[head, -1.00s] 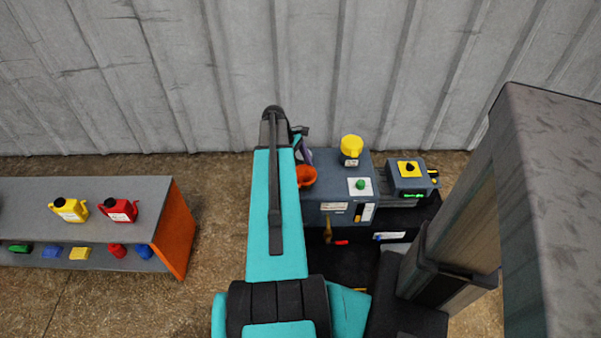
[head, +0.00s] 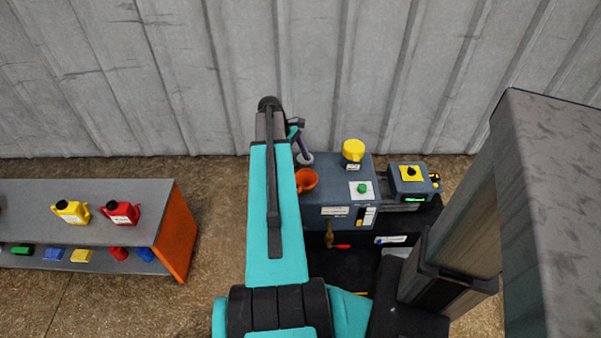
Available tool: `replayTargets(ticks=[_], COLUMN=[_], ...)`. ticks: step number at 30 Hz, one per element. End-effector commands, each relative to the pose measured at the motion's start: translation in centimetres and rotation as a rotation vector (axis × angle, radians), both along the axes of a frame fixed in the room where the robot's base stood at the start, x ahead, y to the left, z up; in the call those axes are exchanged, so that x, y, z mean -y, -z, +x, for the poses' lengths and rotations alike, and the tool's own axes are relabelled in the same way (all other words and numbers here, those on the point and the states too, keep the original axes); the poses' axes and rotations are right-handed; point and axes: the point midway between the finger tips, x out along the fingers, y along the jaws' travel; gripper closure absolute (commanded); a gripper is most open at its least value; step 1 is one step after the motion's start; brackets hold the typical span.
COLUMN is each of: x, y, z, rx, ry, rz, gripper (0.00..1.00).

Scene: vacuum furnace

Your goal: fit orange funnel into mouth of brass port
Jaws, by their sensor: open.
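The orange funnel (head: 308,180) sits at the left end of the grey machine top, just right of my arm, with its wide bowl facing up. Its lower end is hidden, and my arm covers part of its left side. I cannot make out the brass port's mouth, so I cannot tell whether the funnel is in it. My arm reaches over toward the wall, left of the funnel. My gripper's fingers are hidden behind the arm. A thin purple part with a pale ring (head: 304,158) shows beside the wrist, just behind the funnel; I cannot tell what it belongs to.
The machine (head: 335,196) carries a yellow cap (head: 353,149) and a green button (head: 362,188). A box with a yellow-plated knob (head: 411,173) stands right of it. A brass fitting (head: 329,236) hangs at its front. A shelf (head: 150,190) with cans stands left; a tall column rises right.

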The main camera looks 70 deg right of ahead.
Motion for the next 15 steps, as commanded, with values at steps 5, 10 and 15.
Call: replayTargets(ticks=[5, 10, 15], x=[0.2, 0.2, 0.3], y=[-2.7, -5.0, -6.9], z=[1.1, 2.1, 2.8], rx=[0.002, 0.002, 0.001], ry=[-0.001, -0.001, -0.001], rz=[-0.003, -0.002, -0.002], gripper=[0.0, 0.0, 0.0])
